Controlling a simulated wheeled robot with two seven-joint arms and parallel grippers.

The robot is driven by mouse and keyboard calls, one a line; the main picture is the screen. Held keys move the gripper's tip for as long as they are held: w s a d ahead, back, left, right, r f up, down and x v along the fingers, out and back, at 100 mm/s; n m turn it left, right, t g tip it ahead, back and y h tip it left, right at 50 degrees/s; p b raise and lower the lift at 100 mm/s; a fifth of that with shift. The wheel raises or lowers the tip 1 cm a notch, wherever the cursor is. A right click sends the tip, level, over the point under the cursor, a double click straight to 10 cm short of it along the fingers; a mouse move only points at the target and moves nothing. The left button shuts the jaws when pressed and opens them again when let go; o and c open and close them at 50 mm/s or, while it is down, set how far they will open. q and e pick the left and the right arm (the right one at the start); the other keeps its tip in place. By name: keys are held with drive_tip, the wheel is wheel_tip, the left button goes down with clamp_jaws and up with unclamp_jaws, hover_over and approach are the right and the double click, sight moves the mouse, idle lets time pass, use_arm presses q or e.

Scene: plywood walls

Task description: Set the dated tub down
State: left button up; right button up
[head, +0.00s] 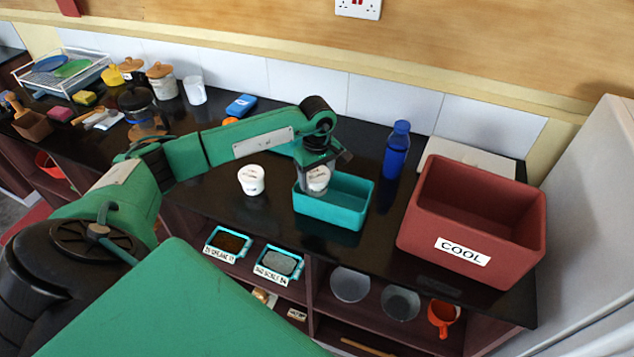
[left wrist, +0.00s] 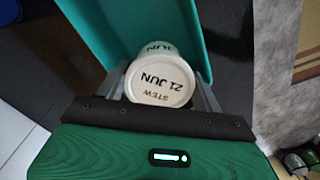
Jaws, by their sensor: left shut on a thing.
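The dated tub (head: 319,176) is white, and its lid reads "STEW 21 JUN" in the left wrist view (left wrist: 161,83). My left gripper (head: 317,187) is shut on it, with a finger on each side. The tub is over or inside the left part of the teal tray (head: 345,215), whose teal wall also shows behind it in the left wrist view (left wrist: 196,35). I cannot tell whether the tub touches the tray's floor. A second white tub (head: 252,181) with dark writing stands on the black counter left of the tray. My right gripper is not in view.
A red-brown crate labelled "COOL" (head: 462,250) stands at the right, with a blue bottle (head: 397,150) behind the tray and a pale board (head: 470,157) at the wall. Labelled teal trays (head: 279,262) sit on the shelf below. Some counter is clear left of the white tub.

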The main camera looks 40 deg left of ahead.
sight(317, 187)
use_arm(q)
wheel_tip(317, 187, down, 4)
drive_tip(key=shift+f+p, duration=0.25)
drive_tip(key=shift+p, duration=0.55)
drive_tip(key=shift+f+b, duration=0.25)
drive_tip(key=shift+b, duration=0.05)
drive_tip(key=o, duration=0.8)
drive_tip(key=shift+r, duration=0.1)
wheel_tip(317, 187, up, 11)
drive_tip(key=b, duration=0.4)
drive_tip(key=shift+r, duration=0.6)
